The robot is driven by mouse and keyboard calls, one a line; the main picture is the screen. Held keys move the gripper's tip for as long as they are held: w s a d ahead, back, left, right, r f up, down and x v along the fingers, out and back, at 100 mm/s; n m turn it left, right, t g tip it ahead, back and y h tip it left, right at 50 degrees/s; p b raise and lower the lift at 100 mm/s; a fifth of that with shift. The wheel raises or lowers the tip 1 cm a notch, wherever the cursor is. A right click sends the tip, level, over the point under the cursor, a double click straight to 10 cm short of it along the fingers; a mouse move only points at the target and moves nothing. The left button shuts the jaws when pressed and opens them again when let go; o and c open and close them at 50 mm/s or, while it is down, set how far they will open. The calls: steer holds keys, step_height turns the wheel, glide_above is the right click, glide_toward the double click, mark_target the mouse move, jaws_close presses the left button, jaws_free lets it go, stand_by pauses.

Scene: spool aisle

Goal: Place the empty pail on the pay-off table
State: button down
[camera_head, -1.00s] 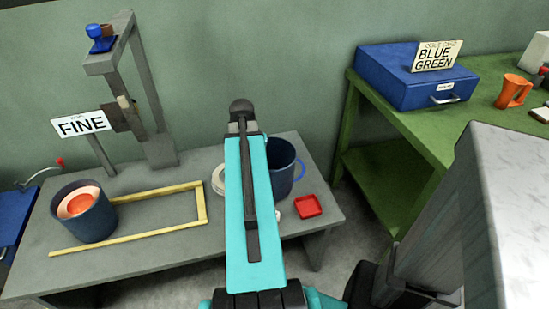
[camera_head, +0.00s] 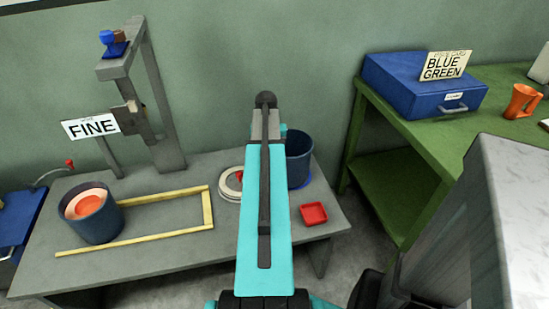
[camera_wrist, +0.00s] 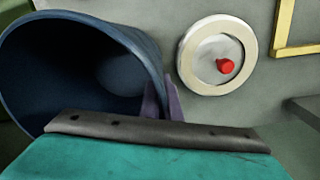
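A dark blue pail (camera_head: 299,160) shows beyond my arm at the right of the grey table (camera_head: 150,262). In the wrist view the pail (camera_wrist: 75,60) lies close at the left, its visible inside empty. My gripper (camera_wrist: 162,102) has its purple fingers on either side of the pail's wall and looks shut on it. In the head view the fingers are hidden behind my arm. No visible label names the pay-off table.
Another blue pail (camera_head: 91,226) holds an orange and white item. A yellow frame (camera_head: 160,239), white ring (camera_head: 229,195) and red tray (camera_head: 314,213) are on the grey table. The green bench (camera_head: 432,142) bears a blue case (camera_head: 424,92) and orange mug (camera_head: 519,101). A FINE sign (camera_head: 91,126) stands at left.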

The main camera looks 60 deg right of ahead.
steer(key=shift+d+f, duration=0.15)
steer(key=shift+d, duration=1.75)
steer(key=shift+f, duration=0.1)
steer(key=shift+f, duration=1.8)
steer(key=c, duration=2)
jaws_free()
step_height(320, 180, up, 12)
steer(key=shift+w+a, duration=0.15)
steer(key=shift+w, duration=0.1)
steer(key=shift+r, duration=0.2)
